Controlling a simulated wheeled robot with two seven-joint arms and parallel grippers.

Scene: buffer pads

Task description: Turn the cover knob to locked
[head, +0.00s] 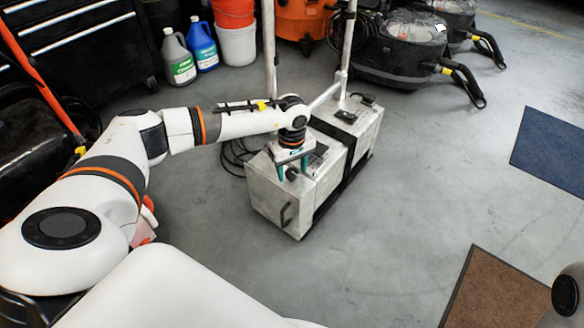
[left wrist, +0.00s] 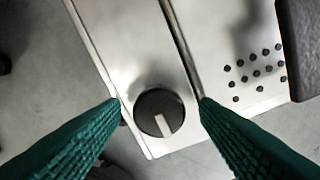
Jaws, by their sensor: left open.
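The cover knob (left wrist: 159,113) is a round black dial with a pale pointer bar, on the metal top of the machine. In the left wrist view its pointer aims down and slightly right. My left gripper (left wrist: 160,102) is open, with a green ribbed finger on each side of the knob and gaps showing. In the head view the left gripper (head: 292,172) points down over the near left end of the silver machine (head: 325,165), and the knob (head: 292,174) shows between its fingers. Any lock marking is not readable. My right gripper is not in view.
The machine has a front handle (head: 286,214), a black strap and upright poles behind my wrist. Black vacuums (head: 400,50), jugs (head: 180,58) and buckets stand at the back. A brown mat (head: 495,290) and a blue mat (head: 550,152) lie right. Floor between is clear.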

